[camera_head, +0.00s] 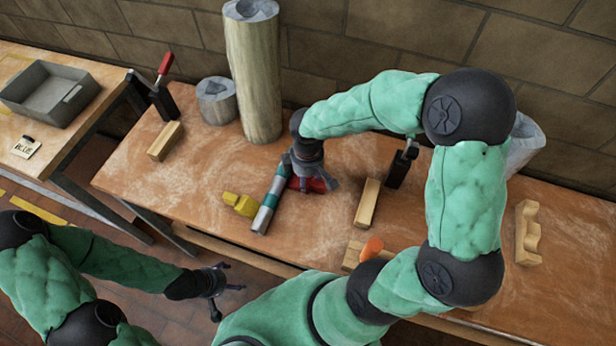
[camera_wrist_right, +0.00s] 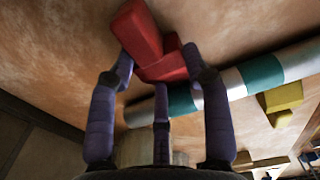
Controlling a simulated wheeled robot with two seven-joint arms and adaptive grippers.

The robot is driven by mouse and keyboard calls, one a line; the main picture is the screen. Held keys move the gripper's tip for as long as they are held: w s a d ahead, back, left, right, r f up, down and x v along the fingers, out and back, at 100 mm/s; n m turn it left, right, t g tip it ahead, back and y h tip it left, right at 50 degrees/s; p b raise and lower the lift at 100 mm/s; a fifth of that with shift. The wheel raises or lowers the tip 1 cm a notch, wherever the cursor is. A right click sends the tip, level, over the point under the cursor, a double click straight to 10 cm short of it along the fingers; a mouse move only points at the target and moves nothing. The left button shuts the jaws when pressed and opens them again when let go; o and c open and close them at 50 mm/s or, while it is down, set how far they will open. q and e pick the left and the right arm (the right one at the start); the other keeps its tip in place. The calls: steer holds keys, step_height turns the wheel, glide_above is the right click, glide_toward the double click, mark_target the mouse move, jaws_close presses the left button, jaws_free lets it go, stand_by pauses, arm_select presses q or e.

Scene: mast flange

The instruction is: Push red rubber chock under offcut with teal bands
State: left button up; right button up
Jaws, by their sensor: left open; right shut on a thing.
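The offcut with teal bands (camera_head: 267,208) is a grey-white pipe piece lying on the wooden bench; it also shows in the right wrist view (camera_wrist_right: 230,84). The red rubber chock (camera_wrist_right: 150,38) is a stepped red block, held between the fingers of my right gripper (camera_wrist_right: 157,80). In the head view the chock (camera_head: 314,185) is beside the offcut's right side, close to its upper part. Whether the two touch is unclear. A yellow chock (camera_head: 241,204) lies against the offcut's left side. My left gripper (camera_head: 222,284) is open and empty, off the bench's front edge.
A wooden block (camera_head: 367,203) and a black clamp (camera_head: 401,163) stand right of the chock. A tall post (camera_head: 254,75) and a short round piece (camera_head: 217,102) stand at the back. A grey tray (camera_head: 48,95) is on the left table. A notched wood piece (camera_head: 528,233) lies far right.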

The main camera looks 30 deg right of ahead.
steer(key=shift+w+a, duration=0.3)
steer(key=shift+w, duration=0.1)
steer(key=o, duration=1.3)
step_height(320, 180, up, 12)
steer(key=shift+s, duration=0.1)
stand_by(0.5)
